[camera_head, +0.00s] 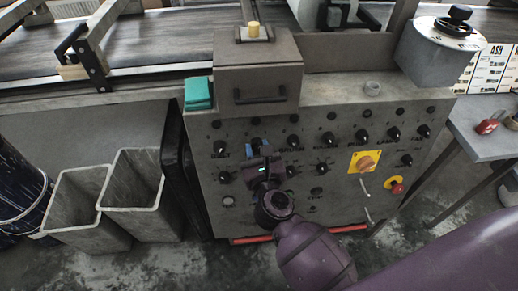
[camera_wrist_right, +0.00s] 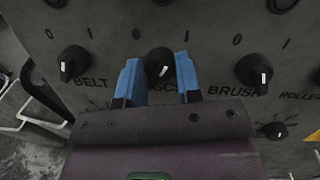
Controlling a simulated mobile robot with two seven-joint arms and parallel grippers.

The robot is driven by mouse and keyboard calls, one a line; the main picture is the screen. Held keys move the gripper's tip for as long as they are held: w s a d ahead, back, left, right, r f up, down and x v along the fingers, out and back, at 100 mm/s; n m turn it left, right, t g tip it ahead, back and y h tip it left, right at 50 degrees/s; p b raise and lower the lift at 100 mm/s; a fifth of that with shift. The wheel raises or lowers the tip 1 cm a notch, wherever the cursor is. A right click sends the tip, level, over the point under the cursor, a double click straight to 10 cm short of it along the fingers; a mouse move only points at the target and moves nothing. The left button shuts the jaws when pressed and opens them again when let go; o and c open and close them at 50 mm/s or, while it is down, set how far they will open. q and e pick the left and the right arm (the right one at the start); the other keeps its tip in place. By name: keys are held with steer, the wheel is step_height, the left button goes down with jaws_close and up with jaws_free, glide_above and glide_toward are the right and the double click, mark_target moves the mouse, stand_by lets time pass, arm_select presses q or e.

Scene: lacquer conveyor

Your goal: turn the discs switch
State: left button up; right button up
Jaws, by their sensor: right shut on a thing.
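The discs switch (camera_wrist_right: 159,62) is a black rotary knob on the grey control panel, between the belt knob (camera_wrist_right: 72,62) and the brush knob (camera_wrist_right: 254,70). Its white mark shows at the lower end, slightly to the right. A 0 stands at its upper left and a 1 at its upper right. My right gripper (camera_wrist_right: 159,78) has its blue fingers on either side of the knob and is shut on it. The gripper hides part of the DISCS label. In the head view my right gripper (camera_head: 259,151) reaches the panel's upper knob row. My left gripper is not in view.
More black knobs sit in rows on the panel, with a yellow-backed orange switch (camera_head: 365,162) and a red button (camera_head: 396,186) at the right. A grey box with a handle (camera_head: 260,97) sits above. Two open bins (camera_head: 146,180) stand at the left.

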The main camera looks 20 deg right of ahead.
steer(key=n+p, duration=0.2)
steer(key=p, duration=0.1)
steer(key=r+n+y+p, duration=0.1)
steer(key=n+p, duration=0.2)
steer(key=shift+w+r, duration=0.1)
steer(key=shift+r, duration=0.05)
steer(key=n+p, duration=0.3)
steer(key=shift+g+y, duration=0.3)
steer(key=n+p, duration=0.2)
steer(key=p, duration=0.1)
steer(key=shift+f, duration=0.3)
steer(key=shift+n+g+p, duration=0.3)
steer(key=shift+n, duration=0.2)
steer(key=shift+f+n+p, duration=0.15)
steer(key=shift+n+p, duration=0.3)
steer(key=shift+n, duration=0.05)
arm_select(q)
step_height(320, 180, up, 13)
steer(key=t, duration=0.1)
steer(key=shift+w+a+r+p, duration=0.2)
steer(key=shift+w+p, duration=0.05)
steer(key=shift+p, duration=0.1)
arm_select(e)
steer(key=shift+f+n+y, duration=0.15)
steer(key=shift+n+y, duration=0.15)
steer(key=shift+n, duration=0.1)
